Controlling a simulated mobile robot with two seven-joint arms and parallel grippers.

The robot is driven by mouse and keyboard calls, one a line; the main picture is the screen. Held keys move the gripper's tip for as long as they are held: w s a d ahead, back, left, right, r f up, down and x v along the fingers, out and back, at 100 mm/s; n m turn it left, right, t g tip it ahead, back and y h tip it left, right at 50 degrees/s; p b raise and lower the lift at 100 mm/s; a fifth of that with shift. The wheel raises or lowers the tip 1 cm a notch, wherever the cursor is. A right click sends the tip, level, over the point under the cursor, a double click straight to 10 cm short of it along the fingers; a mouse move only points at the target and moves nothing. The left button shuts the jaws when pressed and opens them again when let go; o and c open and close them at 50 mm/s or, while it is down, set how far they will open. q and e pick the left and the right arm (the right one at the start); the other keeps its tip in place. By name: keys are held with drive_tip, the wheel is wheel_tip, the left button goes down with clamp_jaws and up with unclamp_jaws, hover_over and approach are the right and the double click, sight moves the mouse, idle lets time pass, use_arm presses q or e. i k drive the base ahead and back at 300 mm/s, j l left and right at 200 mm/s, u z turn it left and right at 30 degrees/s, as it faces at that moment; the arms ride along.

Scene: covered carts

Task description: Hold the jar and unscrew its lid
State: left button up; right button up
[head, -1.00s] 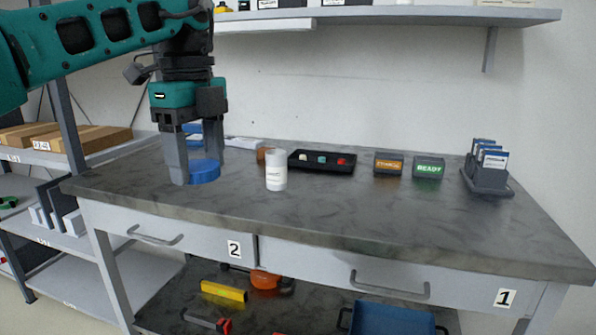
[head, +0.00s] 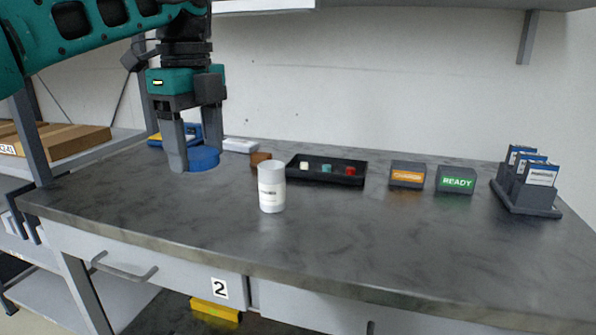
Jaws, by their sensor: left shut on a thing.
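A white jar (head: 271,188) with a small printed label stands upright on the grey workbench, left of the middle. No lid shows on its top. My left gripper (head: 194,158) points down at the left part of the bench, to the left of the jar and apart from it. Its fingers are shut on a round blue lid (head: 204,159), low over the bench top. I cannot tell whether the lid touches the surface. My right gripper is not in view.
Behind the jar are a small brown item (head: 260,159) and a black tray (head: 327,171) with small coloured pieces. Two sign blocks, one reading READY (head: 456,180), and a card rack (head: 528,183) stand to the right. The front middle of the bench (head: 390,235) is clear.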

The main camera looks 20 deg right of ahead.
sight(271, 173)
drive_tip(key=i+z, duration=0.3)
drive_tip(key=i+l+z, duration=0.1)
drive_tip(key=z, duration=1.2)
drive_tip(key=i+j, duration=0.05)
